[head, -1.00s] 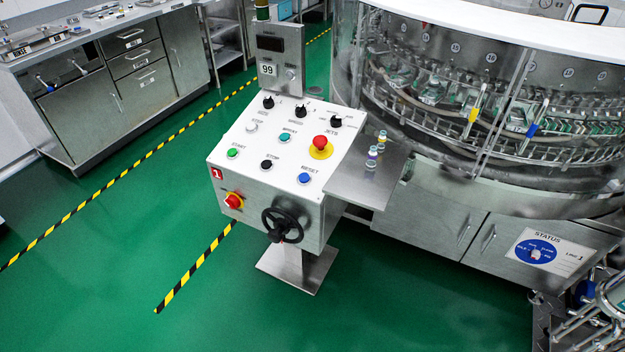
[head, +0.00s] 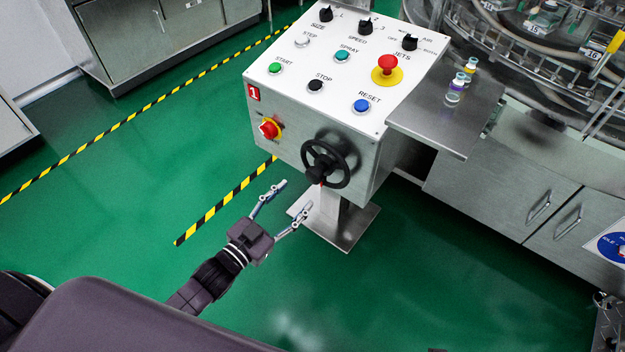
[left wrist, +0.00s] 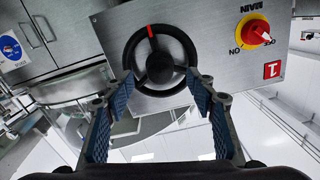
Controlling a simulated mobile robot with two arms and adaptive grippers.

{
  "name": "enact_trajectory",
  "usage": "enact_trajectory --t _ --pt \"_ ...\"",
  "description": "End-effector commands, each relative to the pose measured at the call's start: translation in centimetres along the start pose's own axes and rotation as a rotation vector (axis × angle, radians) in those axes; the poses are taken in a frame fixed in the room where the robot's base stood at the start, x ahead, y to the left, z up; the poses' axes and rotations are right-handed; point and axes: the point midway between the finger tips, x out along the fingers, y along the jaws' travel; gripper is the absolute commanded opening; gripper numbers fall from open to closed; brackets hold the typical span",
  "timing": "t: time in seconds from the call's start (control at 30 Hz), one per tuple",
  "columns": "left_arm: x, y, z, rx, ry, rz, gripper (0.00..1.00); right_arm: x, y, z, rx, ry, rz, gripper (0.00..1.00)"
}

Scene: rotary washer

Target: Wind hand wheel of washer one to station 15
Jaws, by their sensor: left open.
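The black hand wheel (head: 331,163) sits on the front face of the control box marked with a red "1" (head: 254,92). It has a black knob toward its lower left and a small red mark low on it. In the left wrist view the hand wheel (left wrist: 160,72) is close ahead, its red mark at the top of the picture. My left gripper (head: 294,196) is open and empty, below and left of the wheel, apart from it. In the left wrist view its fingers (left wrist: 160,82) spread across the wheel's lower part. My right gripper is not in view.
A red-yellow rotary switch (head: 268,129) is left of the wheel. The box top (head: 325,65) carries several buttons, knobs and a red emergency stop (head: 387,66). A steel shelf (head: 440,115) with small vials juts right. Washer cabinets (head: 530,205) stand right. Green floor is clear in front.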

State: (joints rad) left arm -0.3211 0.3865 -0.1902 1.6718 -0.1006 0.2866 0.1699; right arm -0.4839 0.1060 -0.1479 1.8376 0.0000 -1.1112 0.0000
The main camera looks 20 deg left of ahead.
Motion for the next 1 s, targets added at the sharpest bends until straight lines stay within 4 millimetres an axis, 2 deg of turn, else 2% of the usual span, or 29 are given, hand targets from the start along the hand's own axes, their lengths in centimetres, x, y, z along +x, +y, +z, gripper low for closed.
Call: enact_trajectory --t 0.17,0.6,0.8,1.0 --pt "1.0 0.1 -1.3 0.006 0.036 0.006 0.51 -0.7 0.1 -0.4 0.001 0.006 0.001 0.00" --pt "7.0 0.1 -1.3 0.005 0.031 0.006 0.51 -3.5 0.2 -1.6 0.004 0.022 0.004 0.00" --pt "8.0 0.1 -1.3 0.005 0.029 0.006 0.51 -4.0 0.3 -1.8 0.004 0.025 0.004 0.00" --pt "8.0 0.1 -1.3 0.005 0.029 0.006 0.51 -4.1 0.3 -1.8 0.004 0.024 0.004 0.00"
